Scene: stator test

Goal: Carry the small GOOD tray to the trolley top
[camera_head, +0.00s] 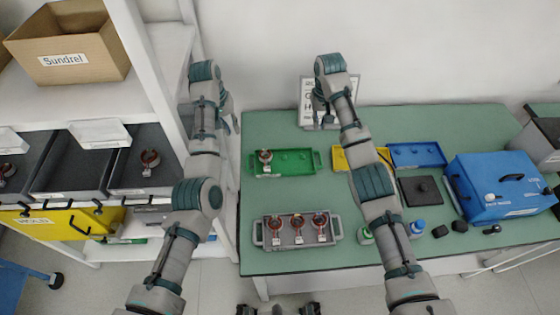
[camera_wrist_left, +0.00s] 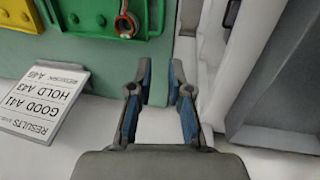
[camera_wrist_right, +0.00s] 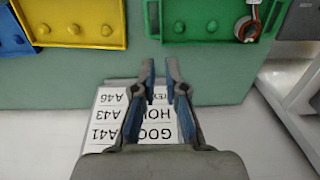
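The small green tray (camera_head: 284,163), which I take for the GOOD tray, lies on the green bench top. It holds one stator with a copper-coloured ring (camera_head: 265,158) at its left end. The tray also shows in the left wrist view (camera_wrist_left: 85,18) and the right wrist view (camera_wrist_right: 205,25). My left gripper (camera_head: 228,112) is open and empty, beyond the bench's left edge. My right gripper (camera_head: 322,108) is open and empty, in front of the results sign (camera_wrist_right: 105,118). A blue surface with a wheel (camera_head: 22,285) at the lower left may be the trolley; most is out of view.
A grey tray (camera_head: 262,243) with three stators stands at the bench front. Yellow (camera_head: 345,163) and blue (camera_head: 415,155) trays, a black plate (camera_head: 421,191) and a blue tester (camera_head: 500,190) are right. A shelf (camera_head: 165,70) with bins and a cardboard box stands left.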

